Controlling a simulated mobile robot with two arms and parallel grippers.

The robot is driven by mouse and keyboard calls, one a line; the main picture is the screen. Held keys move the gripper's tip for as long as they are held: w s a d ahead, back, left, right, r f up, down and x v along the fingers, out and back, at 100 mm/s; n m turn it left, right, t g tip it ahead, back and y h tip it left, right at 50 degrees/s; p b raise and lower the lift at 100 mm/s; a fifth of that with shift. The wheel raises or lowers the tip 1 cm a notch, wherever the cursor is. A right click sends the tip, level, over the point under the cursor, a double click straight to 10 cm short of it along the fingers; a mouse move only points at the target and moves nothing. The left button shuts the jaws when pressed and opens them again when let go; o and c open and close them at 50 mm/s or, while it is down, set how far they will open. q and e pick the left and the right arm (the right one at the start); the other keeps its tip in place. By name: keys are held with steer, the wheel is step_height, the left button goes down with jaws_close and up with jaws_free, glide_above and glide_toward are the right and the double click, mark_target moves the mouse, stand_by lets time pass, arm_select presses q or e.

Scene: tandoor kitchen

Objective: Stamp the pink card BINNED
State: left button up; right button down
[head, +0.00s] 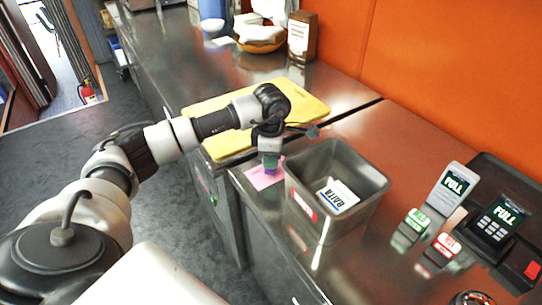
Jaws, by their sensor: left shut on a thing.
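The pink card (262,181) lies on the metal counter, just left of the grey bin. My left gripper (269,152) points down over the card's upper part. It is shut on a small stamp (268,164) with a purple lower part. The stamp's base is at or just above the card; I cannot tell whether it touches. The stamp and gripper hide part of the card, and no print shows on the visible part. My right gripper is not in view.
A grey open bin (334,152) with a white labelled packet (338,196) stands right of the card. A yellow board (297,101) lies behind.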

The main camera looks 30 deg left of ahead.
arm_select(q)
steer(key=shift+f+b, duration=0.45)
steer(key=shift+f, duration=0.1)
stand_by(0.6)
steer(key=shift+s+f, duration=0.1)
stand_by(1.2)
steer(key=shift+r+p, duration=0.5)
steer(key=shift+r, duration=0.35)
steer(key=shift+r+p, duration=1.6)
steer(key=shift+r, duration=1.15)
steer(key=shift+d, duration=0.1)
